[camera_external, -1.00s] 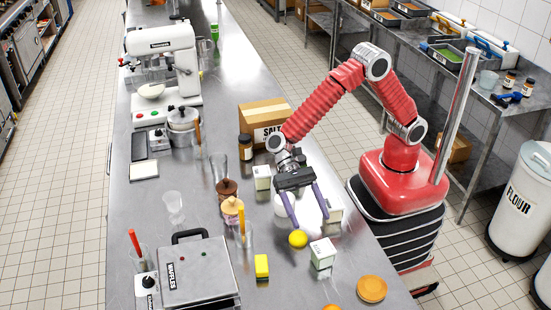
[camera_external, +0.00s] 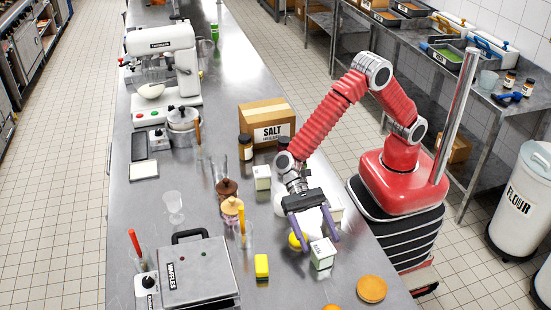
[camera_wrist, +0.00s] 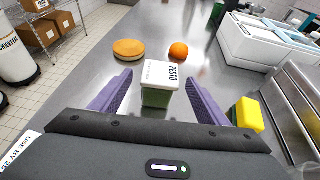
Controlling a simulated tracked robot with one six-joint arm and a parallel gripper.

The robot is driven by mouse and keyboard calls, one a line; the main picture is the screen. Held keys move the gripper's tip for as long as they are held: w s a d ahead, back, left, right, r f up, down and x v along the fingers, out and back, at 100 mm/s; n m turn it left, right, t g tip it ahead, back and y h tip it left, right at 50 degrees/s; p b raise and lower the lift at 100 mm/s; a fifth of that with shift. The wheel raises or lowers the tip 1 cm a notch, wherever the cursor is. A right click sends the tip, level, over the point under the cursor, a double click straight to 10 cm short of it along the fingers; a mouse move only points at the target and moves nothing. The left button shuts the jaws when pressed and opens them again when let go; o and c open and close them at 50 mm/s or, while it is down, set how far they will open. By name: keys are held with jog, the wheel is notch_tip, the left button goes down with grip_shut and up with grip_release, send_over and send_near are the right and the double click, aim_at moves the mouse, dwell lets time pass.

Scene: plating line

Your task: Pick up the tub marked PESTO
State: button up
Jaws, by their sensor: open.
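The PESTO tub (camera_wrist: 162,78) is a small white-lidded box with a pale green body, upright on the steel counter. In the wrist view it stands ahead of my gripper (camera_wrist: 158,86), between the lines of the two purple fingers, and its label reads PESTO. In the external view the tub (camera_external: 322,254) stands near the counter's right edge. My gripper (camera_external: 320,244) is open, tilted downward, with its fingertips close to the tub. I cannot tell whether they touch it. Nothing is held.
A lemon (camera_external: 296,242) lies beside one finger, partly hidden. A yellow block (camera_external: 262,266) stands to the left. An orange-brown round bun or cake (camera_external: 372,289) and an orange (camera_wrist: 179,50) lie beyond the tub. A waffle maker (camera_external: 197,273) stands further left.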

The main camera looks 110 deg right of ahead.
aim_at(322, 255)
jog(key=x, duration=0.4)
jog(key=shift+c, duration=0.2)
dwell(0.3)
jog(key=c, duration=1.2)
